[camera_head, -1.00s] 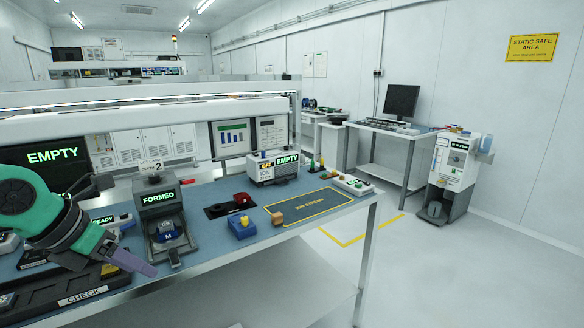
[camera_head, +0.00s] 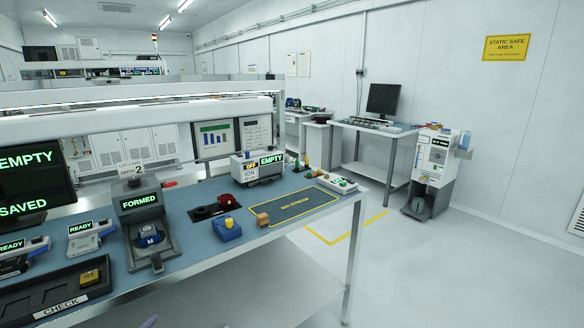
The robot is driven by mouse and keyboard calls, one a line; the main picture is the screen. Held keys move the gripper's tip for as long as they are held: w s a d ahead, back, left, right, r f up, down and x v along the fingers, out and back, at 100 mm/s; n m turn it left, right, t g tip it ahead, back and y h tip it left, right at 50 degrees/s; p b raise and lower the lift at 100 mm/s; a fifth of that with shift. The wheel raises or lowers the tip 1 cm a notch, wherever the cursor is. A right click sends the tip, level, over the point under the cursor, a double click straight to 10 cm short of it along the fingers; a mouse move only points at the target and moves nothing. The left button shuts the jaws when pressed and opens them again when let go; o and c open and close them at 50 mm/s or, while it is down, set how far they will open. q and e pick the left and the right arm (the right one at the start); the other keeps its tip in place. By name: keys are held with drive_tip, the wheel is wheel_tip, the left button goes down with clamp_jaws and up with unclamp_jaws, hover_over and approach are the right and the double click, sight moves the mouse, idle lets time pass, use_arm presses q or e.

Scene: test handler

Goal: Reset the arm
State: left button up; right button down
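Only a small purple tip of my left gripper (camera_head: 149,322) shows at the bottom edge of the head view, below the front edge of the workbench (camera_head: 262,228). The rest of that arm is out of the picture, so I cannot tell whether its fingers are open or shut. It is apart from everything on the bench top. My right gripper and arm are not in view.
The floor (camera_head: 440,270) to the right is clear.

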use_arm(q)
drive_tip(key=s+d+f+n+g+h, duration=0.3)
drive_tip(key=s+f+g, duration=0.5)
drive_tip(key=s+f, duration=0.65)
drive_tip(key=s+d+f+g, duration=0.1)
drive_tip(key=s+f, duration=0.1)
drive_tip(key=f, duration=0.9)
drive_tip(key=s+f+g, duration=0.1)
drive_tip(key=s+f, duration=0.1)
drive_tip(key=f, duration=0.9)
drive_tip(key=s+a+f+y, duration=0.1)
drive_tip(key=s+a+f, duration=0.2)
drive_tip(key=s+f, duration=1)
drive_tip(key=s, duration=0.3)
drive_tip(key=shift+f+m+g, duration=0.3)
drive_tip(key=shift+f+g, duration=0.05)
drive_tip(key=shift+g, duration=0.05)
